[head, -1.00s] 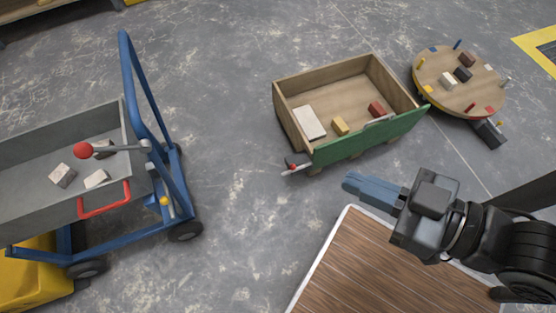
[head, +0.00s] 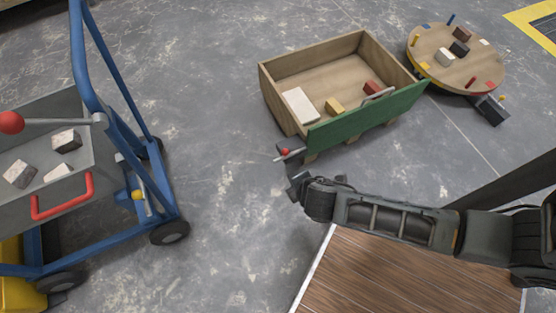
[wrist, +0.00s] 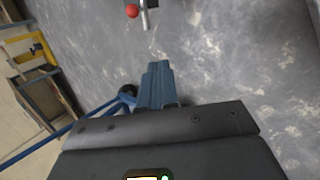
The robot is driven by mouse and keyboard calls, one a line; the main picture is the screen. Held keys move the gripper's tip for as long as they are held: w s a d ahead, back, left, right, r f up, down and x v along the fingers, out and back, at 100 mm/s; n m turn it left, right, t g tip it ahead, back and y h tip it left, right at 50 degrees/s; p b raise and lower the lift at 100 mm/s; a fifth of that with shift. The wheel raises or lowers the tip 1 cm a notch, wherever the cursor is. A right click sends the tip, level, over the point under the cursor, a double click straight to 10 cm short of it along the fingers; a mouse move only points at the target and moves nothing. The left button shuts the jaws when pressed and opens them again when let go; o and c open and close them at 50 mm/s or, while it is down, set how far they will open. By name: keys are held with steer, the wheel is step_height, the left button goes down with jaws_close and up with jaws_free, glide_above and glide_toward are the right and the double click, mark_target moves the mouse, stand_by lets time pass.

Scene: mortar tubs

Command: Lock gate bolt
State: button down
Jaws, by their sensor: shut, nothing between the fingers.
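The wooden crate (head: 330,68) has a green gate (head: 370,118) on its near side. A metal bolt with a red knob (head: 286,152) sits at the gate's left end. In the wrist view the red knob (wrist: 132,11) shows at the top edge, with part of the grey metal bolt (wrist: 146,17) beside it. My gripper (head: 294,182) is just below the bolt in the head view, apart from it. Its blue fingers (wrist: 157,68) are shut and empty, pointing towards the bolt in the wrist view. The arm partly hides the gripper in the head view.
A blue-framed cart (head: 102,62) with a grey tub, a red handle and a red-knobbed lever stands at the left. A round wooden table (head: 440,62) with blocks and pegs is at the upper right. Bare floor (head: 215,120) lies between cart and crate.

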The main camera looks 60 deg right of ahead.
steer(key=w+a+f+n+g+h+b, duration=0.1)
steer(key=w+f+n+g+h+b, duration=0.1)
steer(key=w, duration=0.4)
steer(key=w+a+f+n+g+h+b, duration=0.1)
steer(key=w+f+n+g+h+b, duration=0.1)
steer(key=w+f+g+h+b, duration=0.2)
steer(key=w+f+b, duration=0.1)
steer(key=w+b, duration=0.1)
steer(key=shift+w+a+f+n, duration=0.3)
steer(key=shift+w+a, duration=0.05)
steer(key=s+d+f+b, duration=0.1)
steer(key=d+f+b, duration=0.4)
steer(key=d, duration=0.7)
steer(key=shift+s+f, duration=0.15)
steer(key=shift+s, duration=0.1)
